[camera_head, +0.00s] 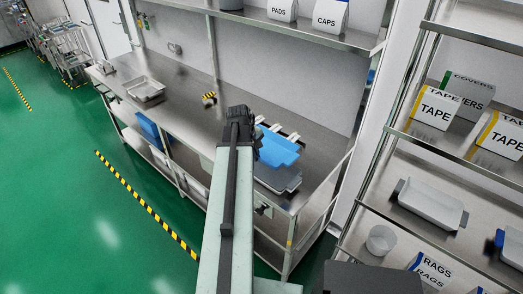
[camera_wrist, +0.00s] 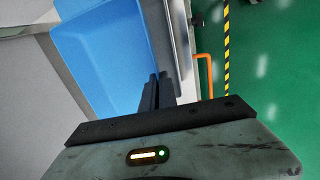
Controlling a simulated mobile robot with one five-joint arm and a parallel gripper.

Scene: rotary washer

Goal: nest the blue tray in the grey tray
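The blue tray (camera_head: 280,146) is over the right part of the steel bench, just behind my gripper's right side. In the wrist view the blue tray (camera_wrist: 98,55) fills the upper left, its hollow inside showing. The grey tray (camera_head: 280,179) is dark and sits near the bench's front right, just in front of and partly below the blue tray. My gripper (camera_head: 252,140) is at the blue tray's left end. In the wrist view my gripper's fingers (camera_wrist: 160,84) are close together at the tray's rim and look shut on it. The exact contact is hard to see.
The steel bench (camera_head: 190,105) has bare room to the left, with a metal tray (camera_head: 145,88) at its far left and a small yellow-black block (camera_head: 209,98). A rack (camera_head: 400,150) with boxes stands at right. An upper shelf (camera_head: 300,32) overhangs the bench.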

